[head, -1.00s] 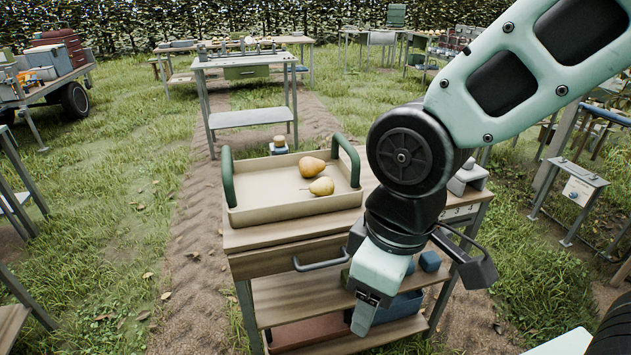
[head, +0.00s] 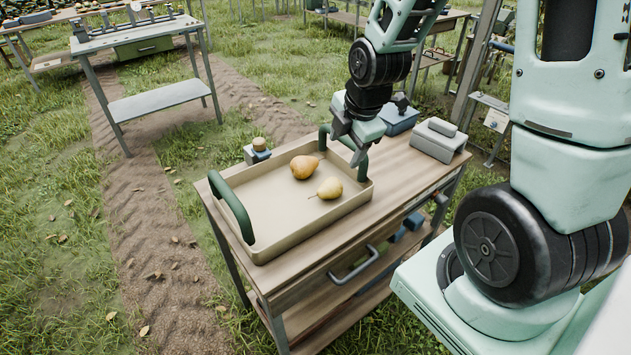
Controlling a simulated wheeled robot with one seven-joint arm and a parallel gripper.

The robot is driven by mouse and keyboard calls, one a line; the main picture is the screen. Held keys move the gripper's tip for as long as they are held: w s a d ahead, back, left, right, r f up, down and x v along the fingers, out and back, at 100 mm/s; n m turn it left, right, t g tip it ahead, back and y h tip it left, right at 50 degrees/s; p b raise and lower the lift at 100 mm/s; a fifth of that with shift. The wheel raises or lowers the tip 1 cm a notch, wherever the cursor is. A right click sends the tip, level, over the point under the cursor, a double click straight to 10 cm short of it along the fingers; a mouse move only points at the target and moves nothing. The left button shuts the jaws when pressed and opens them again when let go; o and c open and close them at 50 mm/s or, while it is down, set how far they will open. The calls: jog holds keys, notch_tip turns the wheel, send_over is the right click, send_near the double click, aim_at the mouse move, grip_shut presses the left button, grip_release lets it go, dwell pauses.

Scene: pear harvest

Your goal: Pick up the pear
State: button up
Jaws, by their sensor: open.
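Two pears lie in a beige tray (head: 262,243) with green handles on a wooden cart. The brown-orange pear (head: 304,167) is farther back and the yellow-green pear (head: 329,188) is nearer, a little to its right. My gripper (head: 345,155) is above the tray's right end, by the right green handle, to the right of both pears. It points down, is open and holds nothing. I cannot tell whether it touches the handle.
A grey box (head: 438,140) and a blue container (head: 398,120) stand on the cart's top (head: 405,185) right of the tray. A grey table (head: 150,40) stands at the back left.

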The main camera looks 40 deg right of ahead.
aim_at(332, 183)
jog(key=p+x, duration=0.1)
jog(key=x, duration=1)
jog(key=shift+f, duration=0.25)
jog(key=shift+p+x, duration=0.8)
jog(key=shift+x, duration=1.9)
jog(key=shift+s, duration=0.1)
jog(key=shift+c, duration=0.3)
jog(key=c, duration=0.7)
